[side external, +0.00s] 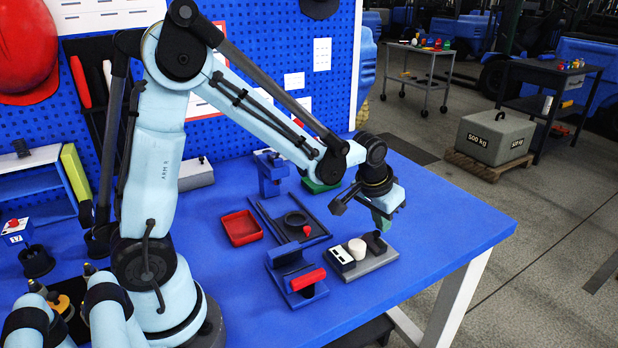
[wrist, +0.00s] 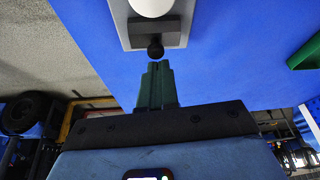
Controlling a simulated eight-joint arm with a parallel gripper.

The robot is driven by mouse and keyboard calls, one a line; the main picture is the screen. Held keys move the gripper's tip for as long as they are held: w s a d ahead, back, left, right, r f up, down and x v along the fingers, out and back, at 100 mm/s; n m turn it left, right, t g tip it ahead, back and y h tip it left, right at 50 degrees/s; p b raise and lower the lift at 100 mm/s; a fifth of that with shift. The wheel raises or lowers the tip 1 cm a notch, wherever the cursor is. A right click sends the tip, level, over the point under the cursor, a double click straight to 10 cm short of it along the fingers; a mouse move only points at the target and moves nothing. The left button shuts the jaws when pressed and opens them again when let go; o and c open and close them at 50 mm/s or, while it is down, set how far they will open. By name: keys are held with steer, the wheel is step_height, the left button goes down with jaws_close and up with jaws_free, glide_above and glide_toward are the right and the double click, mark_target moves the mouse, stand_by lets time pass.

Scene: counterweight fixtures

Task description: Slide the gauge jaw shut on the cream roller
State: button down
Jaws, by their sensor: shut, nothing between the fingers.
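The gauge is a grey base plate (side external: 372,263) near the table's front right edge, with a black-and-white fixed block (side external: 341,258) at its left end. The cream roller (side external: 357,248) stands upright on the plate between that block and the dark sliding jaw (side external: 376,242). In the wrist view the roller (wrist: 152,6) is cut off at the top, and the jaw (wrist: 152,28) has a round black knob (wrist: 156,49) facing me. My gripper (wrist: 158,66) is shut and empty, its green fingertips just short of the knob. Whether jaw and roller touch is unclear.
A blue fixture with a red block (side external: 308,280) stands left of the gauge. A black tray with a ring (side external: 296,220) and a red bin (side external: 241,228) lie farther back. The table top (side external: 440,225) is clear right of the gauge, up to its edge.

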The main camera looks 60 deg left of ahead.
mark_target(373, 239)
steer(key=shift+s, duration=1.65)
steer(key=shift+w+r, duration=0.1)
steer(key=shift+w, duration=0.35)
steer(key=w, duration=0.2)
steer(key=w+r, duration=0.1)
steer(key=shift+w+a, duration=0.3)
steer(key=shift+w, duration=0.1)
steer(key=v, duration=0.9)
steer(key=s+d+f+m+t, duration=0.1)
steer(key=s+t, duration=0.2)
steer(key=s, duration=1)
steer(key=shift+d+m+h, duration=0.3)
steer(key=shift+d+m, duration=0.1)
